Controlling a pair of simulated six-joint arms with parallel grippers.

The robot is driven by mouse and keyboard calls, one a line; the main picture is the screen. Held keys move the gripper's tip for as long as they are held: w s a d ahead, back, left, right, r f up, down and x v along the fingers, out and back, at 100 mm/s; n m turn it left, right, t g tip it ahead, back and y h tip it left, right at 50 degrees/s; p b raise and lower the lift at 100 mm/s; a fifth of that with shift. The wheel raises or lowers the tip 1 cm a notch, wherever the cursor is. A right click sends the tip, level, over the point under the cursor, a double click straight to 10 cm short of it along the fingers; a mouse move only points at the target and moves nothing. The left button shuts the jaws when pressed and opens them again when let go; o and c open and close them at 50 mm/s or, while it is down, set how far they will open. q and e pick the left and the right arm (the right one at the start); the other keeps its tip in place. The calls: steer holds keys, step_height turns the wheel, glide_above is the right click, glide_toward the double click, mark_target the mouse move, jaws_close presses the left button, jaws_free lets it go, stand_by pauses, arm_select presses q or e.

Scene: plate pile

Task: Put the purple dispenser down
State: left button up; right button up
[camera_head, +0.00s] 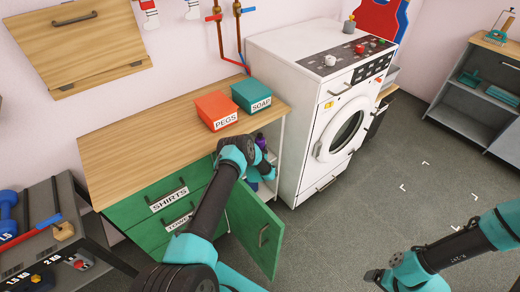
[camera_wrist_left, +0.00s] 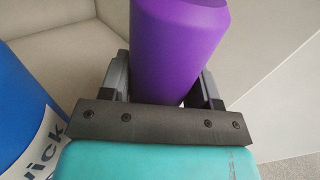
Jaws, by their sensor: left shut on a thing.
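The purple dispenser (camera_wrist_left: 180,50) stands out between the two fingers of my left gripper (camera_wrist_left: 165,90) in the left wrist view, and the gripper is shut on it. In the head view the dispenser (camera_head: 260,140) is a small purple patch at the open green cabinet, just beyond my left gripper (camera_head: 262,162). My own arm hides much of that spot. The dispenser's base is hidden, so I cannot tell if it touches a shelf. My right gripper (camera_head: 376,277) is low at the right, over the floor, too small to read.
A blue container (camera_wrist_left: 25,110) with a white label stands close left of my left gripper. The green cabinet door (camera_head: 257,232) hangs open. Red PEGS (camera_head: 215,108) and teal SOAP (camera_head: 250,94) boxes sit on the wooden top. The washing machine (camera_head: 310,130) stands right of the opening.

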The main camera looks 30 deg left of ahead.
arm_select(q)
steer(key=shift+f, duration=0.25)
steer(key=o, duration=1.2)
steer(key=shift+f, duration=0.1)
steer(key=shift+o, duration=0.2)
steer(key=v, duration=1.2)
